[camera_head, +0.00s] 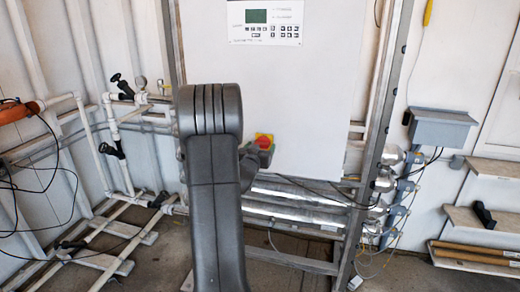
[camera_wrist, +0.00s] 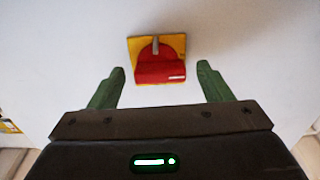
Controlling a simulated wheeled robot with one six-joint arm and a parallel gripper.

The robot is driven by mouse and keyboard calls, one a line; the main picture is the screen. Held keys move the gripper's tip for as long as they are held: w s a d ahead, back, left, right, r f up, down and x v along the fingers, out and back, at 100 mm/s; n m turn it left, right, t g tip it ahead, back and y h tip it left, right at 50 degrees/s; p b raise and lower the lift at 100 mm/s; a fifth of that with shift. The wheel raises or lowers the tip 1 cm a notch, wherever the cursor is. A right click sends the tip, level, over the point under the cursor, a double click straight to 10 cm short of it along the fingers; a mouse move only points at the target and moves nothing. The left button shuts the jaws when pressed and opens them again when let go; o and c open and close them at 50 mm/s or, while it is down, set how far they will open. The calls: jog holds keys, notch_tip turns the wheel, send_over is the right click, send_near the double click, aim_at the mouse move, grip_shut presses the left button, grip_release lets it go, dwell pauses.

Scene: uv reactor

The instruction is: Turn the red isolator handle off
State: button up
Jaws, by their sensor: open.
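The red isolator handle (camera_wrist: 160,68) sits on a yellow square plate (camera_wrist: 178,42) on a pale cabinet face. In the wrist view it lies ahead of my gripper (camera_wrist: 160,76), roughly centred between the two green fingers. The fingers are spread apart, and I see no contact with the handle. In the head view the red handle (camera_head: 264,142) shows on its yellow plate low on the white cabinet (camera_head: 310,100), just right of my grey arm. My arm hides part of the cabinet there, and the fingers are not clear in that view.
A control panel (camera_head: 265,22) with a green display is high on the cabinet. A metal frame post (camera_head: 388,90) stands at its right. Silvery tubes (camera_head: 300,208) run below. White pipes with black valve handles (camera_head: 112,150) are at left. A grey box (camera_head: 440,128) is at right.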

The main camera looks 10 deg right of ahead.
jog(key=b+v, duration=0.2)
jog(key=v, duration=1.2)
jog(key=shift+w+d, duration=0.15)
jog(key=shift+w, duration=0.05)
jog(key=p+x, duration=0.2)
jog(key=x, duration=1.1)
jog(key=shift+w+d, duration=0.15)
jog(key=shift+w, duration=0.15)
